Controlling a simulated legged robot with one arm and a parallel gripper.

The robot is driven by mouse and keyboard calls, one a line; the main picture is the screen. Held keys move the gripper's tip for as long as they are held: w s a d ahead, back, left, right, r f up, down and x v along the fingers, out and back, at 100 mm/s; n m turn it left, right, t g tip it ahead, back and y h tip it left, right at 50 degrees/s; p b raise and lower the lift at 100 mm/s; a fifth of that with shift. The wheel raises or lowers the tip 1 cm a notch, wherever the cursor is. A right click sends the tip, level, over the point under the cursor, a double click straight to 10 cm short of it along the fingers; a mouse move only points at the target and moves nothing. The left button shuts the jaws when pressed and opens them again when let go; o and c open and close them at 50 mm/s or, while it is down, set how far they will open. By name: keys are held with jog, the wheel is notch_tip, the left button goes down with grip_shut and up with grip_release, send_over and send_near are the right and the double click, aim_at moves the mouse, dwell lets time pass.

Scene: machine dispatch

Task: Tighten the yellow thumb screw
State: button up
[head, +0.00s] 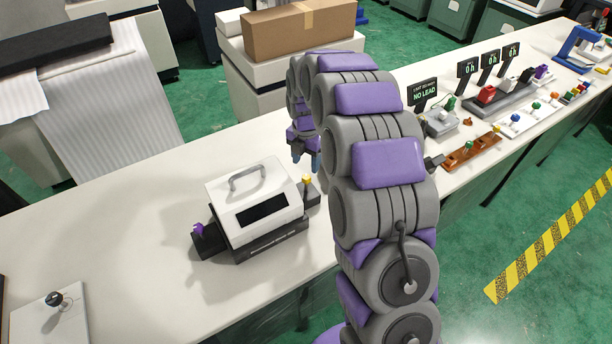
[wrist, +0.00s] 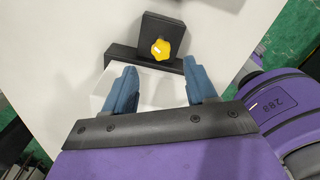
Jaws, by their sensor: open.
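The yellow thumb screw (head: 306,180) sits on top of a black block at the right end of a white machine (head: 256,204) with a grey handle and a dark window. In the wrist view the yellow screw head (wrist: 161,49) is lobed and sits on the square black block (wrist: 178,27). My gripper (head: 306,162) is above the bench, behind and above the screw in the head view. Its two blue fingers (wrist: 153,92) are spread apart with nothing between them. The screw lies beyond the fingertips, roughly centred between them, not touching. A purple thumb screw (head: 198,229) is at the machine's left end.
A white plate with a black knob (head: 55,299) lies at the bench's near left. Display signs (head: 424,93), a brown board (head: 470,151) and other fixtures stand along the bench to the right. The white bench top (head: 120,235) left of the machine is clear.

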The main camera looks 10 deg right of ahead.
aim_at(306, 176)
notch_tip(306, 176, down, 6)
jog(key=shift+f+b, duration=0.1)
jog(key=shift+b, duration=0.45)
jog(key=c, duration=1.1)
